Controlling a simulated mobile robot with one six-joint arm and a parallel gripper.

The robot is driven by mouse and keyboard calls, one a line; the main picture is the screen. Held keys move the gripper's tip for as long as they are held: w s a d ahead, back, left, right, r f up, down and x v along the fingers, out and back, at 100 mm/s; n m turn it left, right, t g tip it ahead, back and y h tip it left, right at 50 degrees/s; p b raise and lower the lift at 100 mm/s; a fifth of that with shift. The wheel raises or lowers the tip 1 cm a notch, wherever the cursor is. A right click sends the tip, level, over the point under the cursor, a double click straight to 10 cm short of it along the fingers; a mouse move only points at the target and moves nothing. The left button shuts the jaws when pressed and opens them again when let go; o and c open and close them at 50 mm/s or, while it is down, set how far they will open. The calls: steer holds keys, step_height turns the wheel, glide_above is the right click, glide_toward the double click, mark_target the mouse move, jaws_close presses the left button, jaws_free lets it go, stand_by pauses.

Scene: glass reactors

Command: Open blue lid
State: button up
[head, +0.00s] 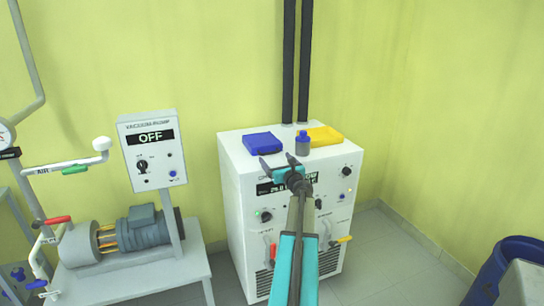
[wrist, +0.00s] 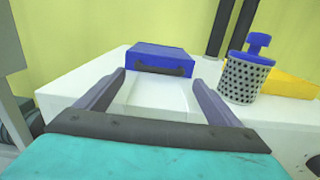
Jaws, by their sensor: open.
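The blue lid (head: 262,143) is a flat box-like cover at the back left of the top of a white machine cabinet (head: 235,180). In the wrist view the blue lid (wrist: 160,60) lies straight ahead, with a dark handle on its front face. It looks closed. My gripper (head: 280,162) is at the front edge of the cabinet top, in front of the lid. In the wrist view my gripper's fingers (wrist: 157,90) are spread apart with nothing between them, and the lid is beyond their tips.
A grey perforated cylinder with a blue knob (wrist: 247,75) stands right of the lid. A yellow lid (head: 320,136) lies behind it. Two dark pipes (head: 297,60) rise at the back. A vacuum pump panel (head: 152,150) stands left, a blue bin (head: 500,265) lower right.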

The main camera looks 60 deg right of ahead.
mark_target(271, 153)
steer(key=shift+p+x, duration=0.3)
steer(key=shift+x, duration=2.25)
steer(key=shift+c, duration=0.3)
steer(key=c, duration=1.1)
steer(key=shift+a, duration=0.15)
steer(key=shift+c, duration=0.2)
steer(key=shift+r, duration=0.1)
steer(key=shift+r, duration=0.1)
